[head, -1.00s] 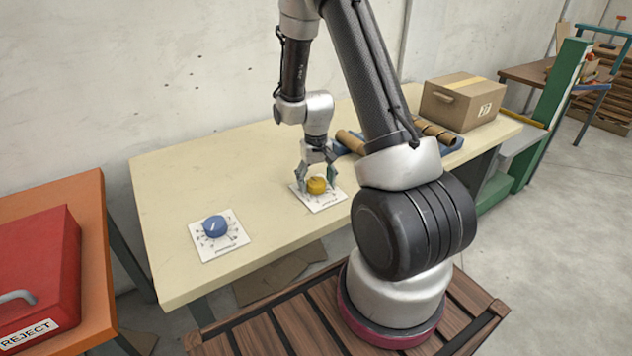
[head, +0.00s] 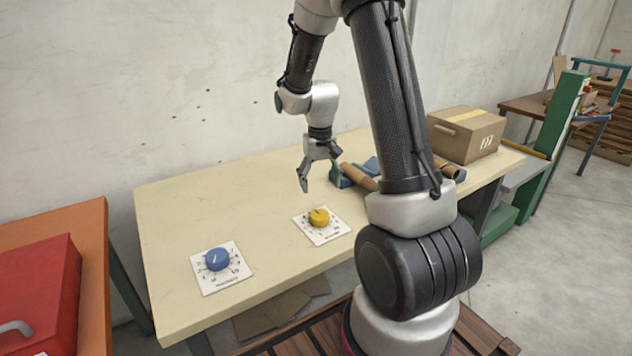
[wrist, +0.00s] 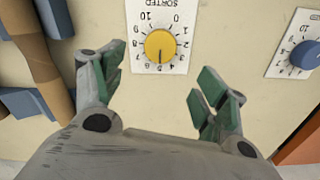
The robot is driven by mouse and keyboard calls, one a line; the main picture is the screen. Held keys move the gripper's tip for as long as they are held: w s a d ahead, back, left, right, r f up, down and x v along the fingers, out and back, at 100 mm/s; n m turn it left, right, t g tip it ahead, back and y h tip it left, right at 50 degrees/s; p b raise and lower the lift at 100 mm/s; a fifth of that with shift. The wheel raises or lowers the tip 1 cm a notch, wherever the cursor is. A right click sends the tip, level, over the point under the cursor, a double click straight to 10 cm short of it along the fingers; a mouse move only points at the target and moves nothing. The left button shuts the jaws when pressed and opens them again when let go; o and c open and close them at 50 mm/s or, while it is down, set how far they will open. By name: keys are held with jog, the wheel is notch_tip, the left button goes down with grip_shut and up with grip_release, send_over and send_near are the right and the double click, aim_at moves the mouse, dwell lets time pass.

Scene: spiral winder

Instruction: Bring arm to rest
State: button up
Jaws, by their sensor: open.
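My gripper (head: 318,180) is open and empty, raised above the table behind the yellow knob. In the wrist view its green-padded fingers (wrist: 158,88) are spread wide, with nothing between them. The yellow knob (head: 319,217) sits on a white dial card on the table, apart from the fingers. In the wrist view the yellow knob (wrist: 160,46) shows a dark pointer line toward the lower numbers, near 5, and the card reads SORTED. The blue knob (head: 217,259) sits on its own card to the left, and part of it shows in the wrist view (wrist: 306,55).
The cream table (head: 180,215) is clear at left and back. Cardboard tubes in blue holders (head: 345,178) lie right of the gripper, partly behind my arm. A cardboard box (head: 466,134) stands at the right end. A red bin (head: 38,290) is on an orange table at left.

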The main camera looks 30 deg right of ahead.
jog(key=shift+s, duration=0.1)
jog(key=s+a+r+n+t, duration=0.1)
jog(key=s+a+r+t, duration=0.1)
jog(key=s+r, duration=0.8)
jog(key=s+a+r+n+t, duration=0.1)
jog(key=s+a+r+t, duration=0.1)
jog(key=s+r, duration=0.9)
jog(key=s+a, duration=0.1)
jog(key=s, duration=0.1)
jog(key=shift+s+r+n, duration=0.15)
jog(key=shift+s+n, duration=0.15)
